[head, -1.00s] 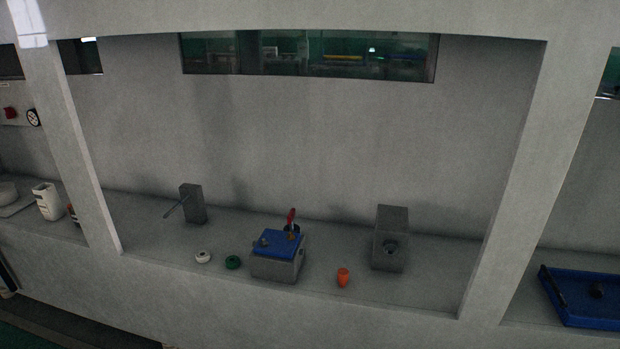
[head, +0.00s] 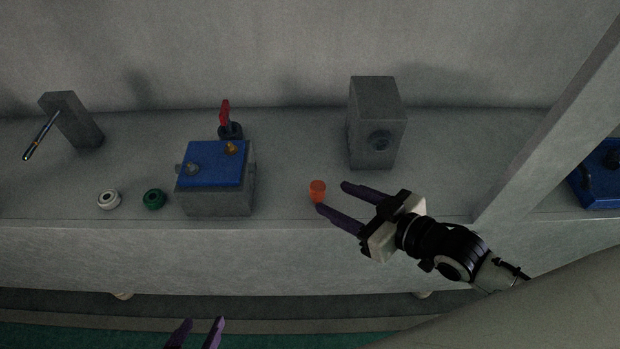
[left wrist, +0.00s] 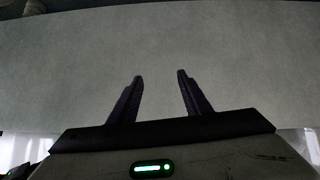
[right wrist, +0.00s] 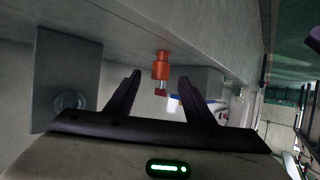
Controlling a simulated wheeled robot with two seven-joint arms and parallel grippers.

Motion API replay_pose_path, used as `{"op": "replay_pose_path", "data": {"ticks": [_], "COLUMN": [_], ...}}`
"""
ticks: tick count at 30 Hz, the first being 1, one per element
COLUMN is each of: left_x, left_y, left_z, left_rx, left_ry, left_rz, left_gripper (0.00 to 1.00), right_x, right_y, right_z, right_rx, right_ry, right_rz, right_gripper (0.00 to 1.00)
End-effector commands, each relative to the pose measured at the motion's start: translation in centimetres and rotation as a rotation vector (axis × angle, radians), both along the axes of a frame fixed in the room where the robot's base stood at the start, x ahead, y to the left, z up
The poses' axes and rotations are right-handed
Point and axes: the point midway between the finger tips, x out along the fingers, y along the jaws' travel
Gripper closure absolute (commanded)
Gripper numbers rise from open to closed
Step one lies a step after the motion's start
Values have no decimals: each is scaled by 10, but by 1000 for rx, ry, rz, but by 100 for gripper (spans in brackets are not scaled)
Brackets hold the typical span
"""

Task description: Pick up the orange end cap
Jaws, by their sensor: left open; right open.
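The orange end cap (head: 317,190) stands on the grey ledge, between the blue-topped block and the grey block with a round hole. My right gripper (head: 331,197) is open, its purple fingertips close to the cap on its right side. In the right wrist view the cap (right wrist: 161,66) appears between and beyond the two open fingers, and I see no contact. My left gripper (head: 199,335) is open and empty at the bottom edge of the head view, below the ledge. The left wrist view shows its open fingers (left wrist: 160,78) against a plain grey surface.
A grey block with a hole (head: 376,125) stands behind. White (head: 109,199) and green (head: 154,199) rings lie left. A slanted pillar (head: 550,125) is on the right.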

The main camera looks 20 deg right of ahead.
Motion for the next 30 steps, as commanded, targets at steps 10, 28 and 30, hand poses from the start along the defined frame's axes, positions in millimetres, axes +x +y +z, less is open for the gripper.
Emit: {"op": "replay_pose_path", "data": {"ticks": [10, 28, 30], "left_x": [-5, 0, 0], "left_y": [-1, -3, -3], "left_z": [-12, -15, -14], "left_rx": [-2, -23, -25], "left_ry": [6, -18, -20], "left_rz": [-8, 3, 3], "left_gripper": [56, 56, 56], "right_x": [39, 82, 82], "right_y": [20, 49, 49], "right_z": [-11, -41, -41], "right_rx": [5, 2, 2], "right_ry": [-20, -18, -17], "right_rz": [18, 18, 19], "right_gripper": [52, 52, 52]}}
